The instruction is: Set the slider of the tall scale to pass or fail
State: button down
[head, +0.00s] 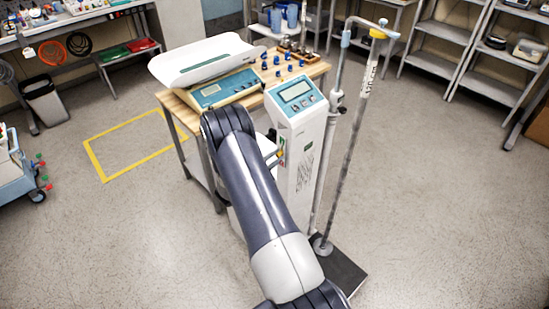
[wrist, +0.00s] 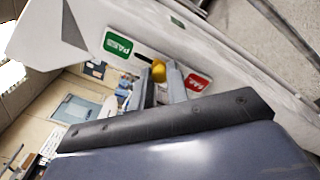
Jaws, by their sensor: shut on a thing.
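The tall scale (head: 303,140) stands upright at centre, a white column with a tilted display head. In the wrist view, its side panel (wrist: 215,60) has a green PASS label (wrist: 118,44) and a red FAIL label (wrist: 197,82). The slider's yellow knob (wrist: 158,70) sits between the labels, at the FAIL end of a dark slot whose bare part shows toward PASS. My gripper (wrist: 161,77) is shut on the yellow knob, one finger on each side. The fingers hide part of the knob and panel. In the head view, my arm hides most of the gripper.
A wooden table (head: 318,70) behind the scale holds a baby scale (head: 225,90) and several small blue-topped items. A metal pole (head: 355,140) rises from a dark base plate (head: 345,275) right of the column. The floor at right is clear.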

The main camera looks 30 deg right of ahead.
aim_at(282, 144)
jog(key=shift+r, duration=1.9)
jog(key=c, duration=1.4)
grip_release()
jog(key=shift+o, duration=0.2)
jog(key=b+v, duration=0.3)
jog(key=v, duration=0.8)
jog(key=shift+d, duration=0.15)
